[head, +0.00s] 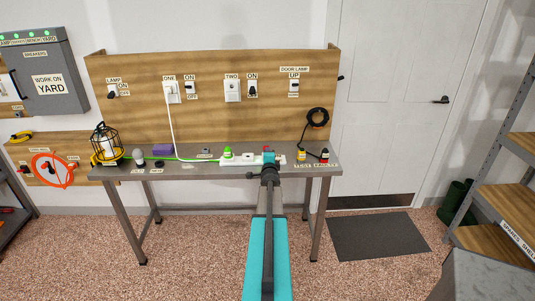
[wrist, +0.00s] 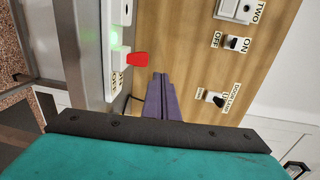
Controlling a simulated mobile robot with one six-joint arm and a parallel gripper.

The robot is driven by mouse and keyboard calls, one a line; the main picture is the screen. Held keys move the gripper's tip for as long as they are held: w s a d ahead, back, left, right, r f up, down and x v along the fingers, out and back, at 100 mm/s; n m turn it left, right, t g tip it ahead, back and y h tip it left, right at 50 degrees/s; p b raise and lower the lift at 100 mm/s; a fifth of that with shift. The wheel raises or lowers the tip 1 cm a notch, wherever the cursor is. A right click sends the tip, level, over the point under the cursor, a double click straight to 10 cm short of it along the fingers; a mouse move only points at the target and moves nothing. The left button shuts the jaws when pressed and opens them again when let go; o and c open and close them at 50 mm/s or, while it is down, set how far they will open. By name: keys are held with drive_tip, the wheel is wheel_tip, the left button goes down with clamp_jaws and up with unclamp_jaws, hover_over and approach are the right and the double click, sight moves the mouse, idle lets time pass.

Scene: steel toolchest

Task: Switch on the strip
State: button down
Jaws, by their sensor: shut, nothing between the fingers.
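The white power strip (head: 238,160) lies on the back of the steel bench, its right part behind my gripper (head: 269,158). In the wrist view the strip (wrist: 116,55) stands at the upper left with a green glow on it. A red switch-like piece (wrist: 137,59) sticks out from its edge. My gripper (wrist: 163,80) shows two purple fingers pressed together, with nothing between them. The fingertips are just right of and below the red piece in that view; I cannot tell whether they touch it. The switch's position is not clear.
A white cord (head: 172,125) runs from socket ONE (head: 172,92) down to the strip. A green plug (head: 227,152) sits at the strip. A caged lamp (head: 104,143) and a bulb (head: 139,157) stand left. Wall switches (wrist: 233,43) are on the backboard.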

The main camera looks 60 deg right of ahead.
drive_tip(key=s+a+r, duration=0.2)
drive_tip(key=a, duration=0.2)
drive_tip(key=shift+s+a+r, duration=0.25)
drive_tip(key=shift+s+a, duration=0.15)
idle(0.6)
